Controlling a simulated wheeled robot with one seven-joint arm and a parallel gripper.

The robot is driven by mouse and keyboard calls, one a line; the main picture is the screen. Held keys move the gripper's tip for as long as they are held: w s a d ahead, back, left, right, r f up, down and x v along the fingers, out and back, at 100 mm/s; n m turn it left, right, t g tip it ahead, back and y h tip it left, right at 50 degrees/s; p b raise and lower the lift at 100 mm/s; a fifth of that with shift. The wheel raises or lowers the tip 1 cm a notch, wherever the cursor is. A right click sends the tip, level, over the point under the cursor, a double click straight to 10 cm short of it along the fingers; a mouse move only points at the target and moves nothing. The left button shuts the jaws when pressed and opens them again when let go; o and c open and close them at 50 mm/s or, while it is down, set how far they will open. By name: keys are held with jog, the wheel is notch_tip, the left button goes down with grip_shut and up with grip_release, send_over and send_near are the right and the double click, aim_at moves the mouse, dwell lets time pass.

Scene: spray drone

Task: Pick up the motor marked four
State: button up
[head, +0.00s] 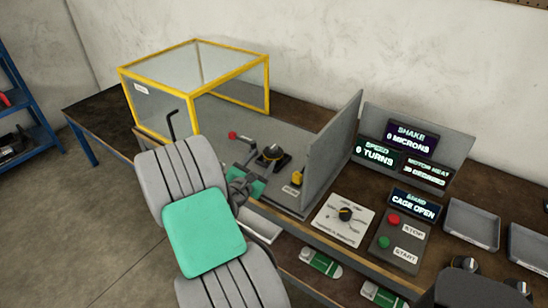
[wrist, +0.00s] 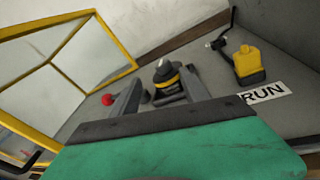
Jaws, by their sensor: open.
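A dark motor (head: 272,153) with a grey top sits on a black mount on the grey bench plate. In the wrist view the motor (wrist: 166,74) has a yellow band and shows beyond and between my fingers. I cannot read a number on it. My gripper (head: 240,186) is open and empty, left of and nearer than the motor in the head view. Its two grey fingers (wrist: 161,88) point toward the motor, apparently without touching it. Two more dark motors, one at the lower right (head: 466,264) and one beside it (head: 520,286), show no readable marks.
A yellow-framed clear cage (head: 194,88) stands raised at the back left. A red-knobbed lever (head: 233,135) is left of the motor, a yellow device (head: 297,177) right. A grey upright panel (head: 332,150) bounds the right side. Beyond are a dial (head: 345,214), buttons and trays (head: 472,224).

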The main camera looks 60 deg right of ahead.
aim_at(272, 149)
jog(key=n, duration=0.1)
jog(key=s+d+n+h, duration=0.1)
jog(key=n, duration=0.1)
jog(key=shift+s+f, duration=0.1)
jog(key=shift+s, duration=0.05)
jog(key=shift+d+n+t, duration=0.3)
jog(key=shift+n, duration=0.3)
jog(key=d, duration=0.2)
jog(key=d+p, duration=0.1)
jog(key=d, duration=0.1)
jog(key=w+d, duration=0.1)
jog(key=d, duration=0.2)
jog(key=shift+w+f+p, duration=0.1)
jog(key=shift+p, duration=0.2)
jog(key=shift+c, duration=0.4)
grip_shut()
